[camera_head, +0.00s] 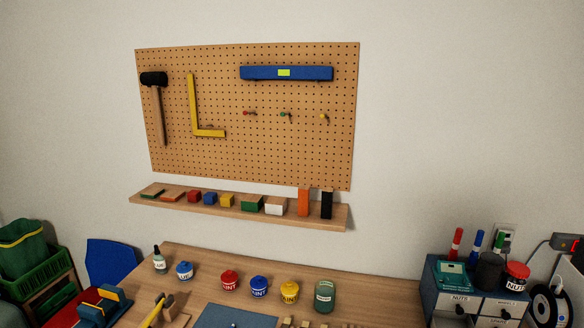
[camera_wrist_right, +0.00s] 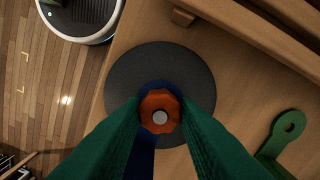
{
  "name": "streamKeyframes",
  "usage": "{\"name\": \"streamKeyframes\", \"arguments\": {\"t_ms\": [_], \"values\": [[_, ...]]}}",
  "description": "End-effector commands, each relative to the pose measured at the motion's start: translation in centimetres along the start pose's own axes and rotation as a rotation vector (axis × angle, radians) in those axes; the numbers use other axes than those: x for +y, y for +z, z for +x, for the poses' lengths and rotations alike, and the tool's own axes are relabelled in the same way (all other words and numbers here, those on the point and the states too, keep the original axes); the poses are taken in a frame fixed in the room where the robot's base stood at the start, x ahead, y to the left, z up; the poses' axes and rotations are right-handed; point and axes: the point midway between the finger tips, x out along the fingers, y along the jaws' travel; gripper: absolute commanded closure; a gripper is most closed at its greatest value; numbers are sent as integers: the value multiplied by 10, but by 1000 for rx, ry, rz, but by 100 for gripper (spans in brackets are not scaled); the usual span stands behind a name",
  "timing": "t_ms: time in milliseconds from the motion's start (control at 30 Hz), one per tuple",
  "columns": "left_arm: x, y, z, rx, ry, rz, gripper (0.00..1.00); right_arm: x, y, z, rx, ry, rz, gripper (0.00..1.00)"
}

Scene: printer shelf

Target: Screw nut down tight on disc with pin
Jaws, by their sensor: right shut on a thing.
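In the right wrist view an orange nut (camera_wrist_right: 150,101) sits around the round grey end of a pin (camera_wrist_right: 160,117). Below it is a dark blue part (camera_wrist_right: 148,88), over a dark grey round disc (camera_wrist_right: 195,75) on the wooden surface. My right gripper (camera_wrist_right: 160,108) reaches in from the bottom of that view, its two green fingers shut on the sides of the nut. The view looks down along the pin, so I cannot tell how far down the nut sits. The head view shows neither gripper, nor the nut and disc. My left gripper is out of view.
A green piece with a ring end (camera_wrist_right: 288,128) lies right of the disc; a wooden rail (camera_wrist_right: 245,35) runs above it. The table edge is at the left. In the head view, pots (camera_head: 259,287) stand on the workbench (camera_head: 205,262) beneath a pegboard (camera_head: 215,80).

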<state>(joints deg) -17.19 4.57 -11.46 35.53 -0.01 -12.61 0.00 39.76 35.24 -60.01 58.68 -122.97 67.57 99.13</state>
Motion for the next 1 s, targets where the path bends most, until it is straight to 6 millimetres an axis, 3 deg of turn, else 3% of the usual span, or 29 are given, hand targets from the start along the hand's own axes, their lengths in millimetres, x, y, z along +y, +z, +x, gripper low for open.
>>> {"name": "streamKeyframes", "arguments": {"t_ms": [267,600,900,933,1000], "values": [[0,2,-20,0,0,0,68,0,1,-2,-1,1,295,85],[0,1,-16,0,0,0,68,0,0,1,-1,2,812,85],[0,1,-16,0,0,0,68,0,0,1,0,1,867,85],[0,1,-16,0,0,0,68,0,0,1,0,1,867,69],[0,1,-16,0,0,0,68,0,0,1,0,1,866,63]]}}
